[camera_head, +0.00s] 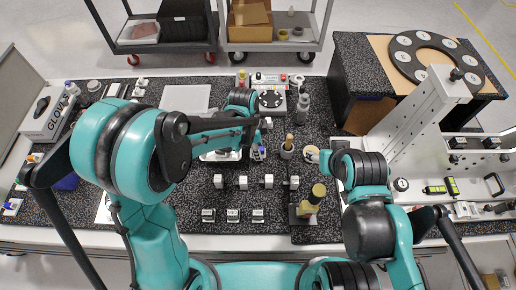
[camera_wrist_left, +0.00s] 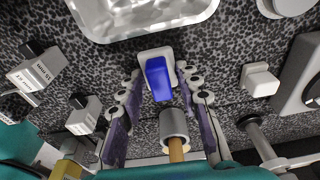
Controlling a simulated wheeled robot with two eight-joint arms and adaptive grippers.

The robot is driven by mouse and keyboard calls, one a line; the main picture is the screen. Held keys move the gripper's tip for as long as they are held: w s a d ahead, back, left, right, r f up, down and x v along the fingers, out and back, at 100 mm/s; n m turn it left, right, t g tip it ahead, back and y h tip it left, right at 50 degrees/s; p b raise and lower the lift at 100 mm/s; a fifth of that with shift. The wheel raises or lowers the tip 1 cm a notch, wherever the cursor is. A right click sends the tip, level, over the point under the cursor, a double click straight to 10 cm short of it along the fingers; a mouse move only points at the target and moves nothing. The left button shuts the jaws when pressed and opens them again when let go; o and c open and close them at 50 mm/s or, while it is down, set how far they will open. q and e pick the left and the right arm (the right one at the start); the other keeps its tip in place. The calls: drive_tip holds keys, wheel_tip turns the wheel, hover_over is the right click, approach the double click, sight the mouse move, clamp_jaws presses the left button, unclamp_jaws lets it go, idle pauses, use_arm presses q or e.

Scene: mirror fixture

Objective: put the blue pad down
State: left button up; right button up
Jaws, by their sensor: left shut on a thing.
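The blue pad (camera_wrist_left: 158,80) shows at the centre of the left wrist view, with a white block (camera_wrist_left: 156,55) right behind it. My left gripper (camera_wrist_left: 157,88) is shut on the pad, with a fingertip at each side. In the head view my left gripper (camera_head: 258,153) is near the middle of the dark speckled bench, left of a grey cup with a wooden handle; the pad is too small there to make out. My right gripper (camera_head: 318,156) is right of that cup, mostly hidden by its arm, and its jaws cannot be made out.
The grey cup (camera_head: 287,150) stands close to my left gripper; it also shows in the left wrist view (camera_wrist_left: 174,126). A silver tray (camera_wrist_left: 140,15) lies beyond the pad. Several small white blocks (camera_head: 243,182) stand in rows in front. A white fixture (camera_head: 415,125) stands at right.

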use_arm(q)
drive_tip(key=shift+f, duration=0.15)
drive_tip(key=o, duration=1.2)
drive_tip(key=shift+r, duration=0.25)
wheel_tip(320, 180, up, 12)
drive_tip(key=a+p, duration=0.2)
drive_tip(key=p, duration=0.1)
drive_tip(key=s+a+r+n+t, duration=0.2)
drive_tip(key=s+a+n, duration=0.1)
drive_tip(key=a+n, duration=0.2)
drive_tip(key=s+a+r+n+t+y, duration=0.1)
drive_tip(key=s+a+n+t, duration=0.1)
drive_tip(key=s+a+n, duration=0.2)
drive_tip(key=s+a+r+n+t, duration=0.2)
drive_tip(key=a+n, duration=0.4)
drive_tip(key=n, duration=0.3)
drive_tip(key=shift+s+a+r+t+y, duration=0.2)
drive_tip(key=shift+s+t, duration=0.1)
drive_tip(key=shift+s, duration=0.15)
drive_tip(key=shift+s+a+r+t+y, duration=0.2)
drive_tip(key=shift+s+t, duration=0.1)
drive_tip(key=shift+s, duration=0.1)
